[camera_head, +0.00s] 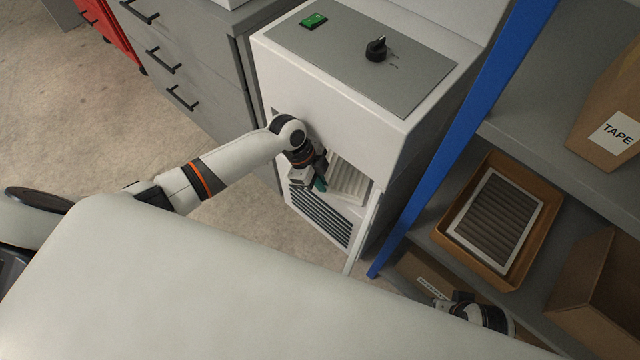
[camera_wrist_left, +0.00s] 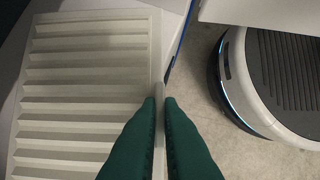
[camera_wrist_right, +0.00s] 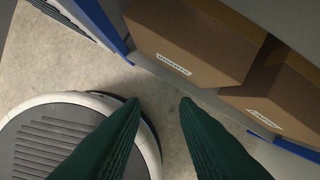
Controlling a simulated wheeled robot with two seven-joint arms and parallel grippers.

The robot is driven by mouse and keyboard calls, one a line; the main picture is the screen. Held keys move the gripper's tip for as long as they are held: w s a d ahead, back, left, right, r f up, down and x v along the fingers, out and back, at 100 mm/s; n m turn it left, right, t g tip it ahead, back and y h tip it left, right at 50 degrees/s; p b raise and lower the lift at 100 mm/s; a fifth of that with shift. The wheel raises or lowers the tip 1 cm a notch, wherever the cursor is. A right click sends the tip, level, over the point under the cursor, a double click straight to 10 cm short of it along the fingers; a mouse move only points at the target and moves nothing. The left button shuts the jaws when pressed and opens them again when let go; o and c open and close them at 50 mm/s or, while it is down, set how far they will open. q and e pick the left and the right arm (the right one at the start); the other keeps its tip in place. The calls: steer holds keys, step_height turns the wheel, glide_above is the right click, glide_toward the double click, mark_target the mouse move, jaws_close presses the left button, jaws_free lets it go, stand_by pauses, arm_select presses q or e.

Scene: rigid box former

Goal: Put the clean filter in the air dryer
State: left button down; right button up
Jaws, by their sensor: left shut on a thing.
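The air dryer (camera_head: 340,90) is a white cabinet with a grey top, its lower front open. A clean, pale pleated filter (camera_head: 349,181) is at that opening, slightly tilted; I cannot tell how far inside it is. My left gripper (camera_head: 321,181) is at the opening. In the left wrist view its green fingers (camera_wrist_left: 161,103) are shut on the right edge of the filter frame (camera_wrist_left: 80,95). My right gripper (camera_wrist_right: 160,103) is open and empty in the right wrist view, above the floor and facing boxes. Its fingers cannot be made out in the head view.
A grey-brown pleated filter (camera_head: 497,222) lies in a brown tray (camera_head: 463,258) on the shelf at right. A blue post (camera_head: 462,130) stands between dryer and shelf. The dryer's narrow door (camera_head: 363,232) hangs open. Grey drawers (camera_head: 190,60) stand left; floor at left is clear.

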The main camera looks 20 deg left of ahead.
arm_select(q)
steer(key=shift+f, duration=0.4)
arm_select(e)
steer(key=shift+r, duration=0.5)
arm_select(q)
steer(key=c, duration=1.6)
jaws_free()
arm_select(e)
steer(key=shift+r, duration=0.1)
